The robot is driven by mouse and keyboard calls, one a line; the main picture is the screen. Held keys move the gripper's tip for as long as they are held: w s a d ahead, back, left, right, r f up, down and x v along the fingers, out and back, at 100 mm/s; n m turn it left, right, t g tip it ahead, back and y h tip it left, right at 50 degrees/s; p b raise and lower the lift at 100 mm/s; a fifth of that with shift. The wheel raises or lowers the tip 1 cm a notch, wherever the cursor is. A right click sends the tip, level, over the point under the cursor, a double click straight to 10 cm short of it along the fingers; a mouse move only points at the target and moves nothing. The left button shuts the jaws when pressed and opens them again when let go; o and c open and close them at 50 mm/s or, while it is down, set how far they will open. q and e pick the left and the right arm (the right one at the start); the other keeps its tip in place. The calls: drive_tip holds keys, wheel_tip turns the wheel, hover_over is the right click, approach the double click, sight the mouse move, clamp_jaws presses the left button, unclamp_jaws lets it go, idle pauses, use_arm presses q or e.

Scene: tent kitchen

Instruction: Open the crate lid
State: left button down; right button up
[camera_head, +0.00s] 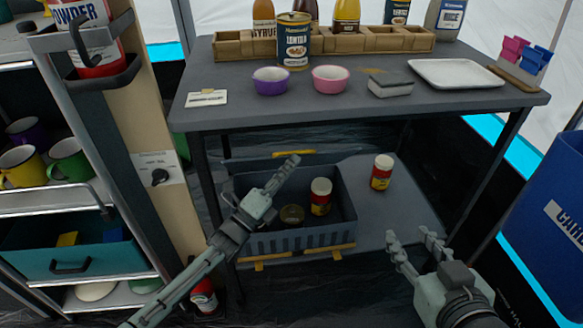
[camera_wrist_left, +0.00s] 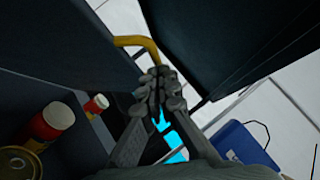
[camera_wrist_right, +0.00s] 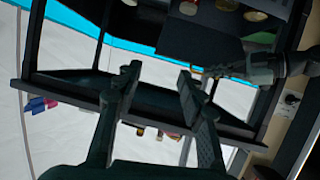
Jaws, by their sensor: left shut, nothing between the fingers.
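The dark blue-grey crate (camera_head: 300,243) sits on the lower shelf under the table, with its top open. Its lid (camera_head: 240,165) stands raised at the back, with a yellow handle (camera_head: 293,153) on its upper edge. The handle also shows in the left wrist view (camera_wrist_left: 148,44), close to the fingertips. My left gripper (camera_head: 292,161) is shut and empty, reaching over the crate just in front of the lid; I cannot tell if it touches it. Inside are a red jar with a white cap (camera_head: 320,197) and a low can (camera_head: 292,214). My right gripper (camera_head: 411,236) is open and empty, right of the crate.
Another red jar (camera_head: 381,173) stands on the shelf right of the crate. The tabletop (camera_head: 350,105) overhangs the crate and holds bowls, a white tray (camera_head: 457,73) and bottles. A shelf unit with mugs stands left, a blue bin (camera_head: 552,205) right.

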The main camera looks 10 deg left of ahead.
use_arm(q)
drive_tip(key=shift+n+g+y, duration=0.3)
drive_tip(key=shift+n+y, duration=0.1)
drive_tip(key=shift+n, duration=0.2)
drive_tip(key=shift+w+a+r+p, duration=0.3)
drive_tip(key=shift+w+r+p, duration=0.1)
drive_tip(key=shift+w+r, duration=0.45)
drive_tip(key=shift+w+a+r+p, duration=0.35)
drive_tip(key=shift+w+r, duration=0.3)
drive_tip(key=shift+w, duration=0.25)
drive_tip(key=shift+w+a+r+p, duration=0.25)
drive_tip(key=shift+w+r+p, duration=0.15)
drive_tip(key=shift+w+r, duration=0.45)
use_arm(e)
drive_tip(key=s+d+f+m+g+h, duration=0.1)
drive_tip(key=s+d+f+g+h, duration=0.2)
drive_tip(key=s+d+f+g, duration=0.4)
drive_tip(key=shift+s+d+f+h, duration=0.4)
drive_tip(key=shift+s+d+f, duration=0.55)
drive_tip(key=shift+d, duration=0.4)
use_arm(q)
drive_tip(key=shift+w, duration=0.1)
drive_tip(key=shift+f, duration=0.15)
use_arm(e)
drive_tip(key=shift+w, duration=0.1)
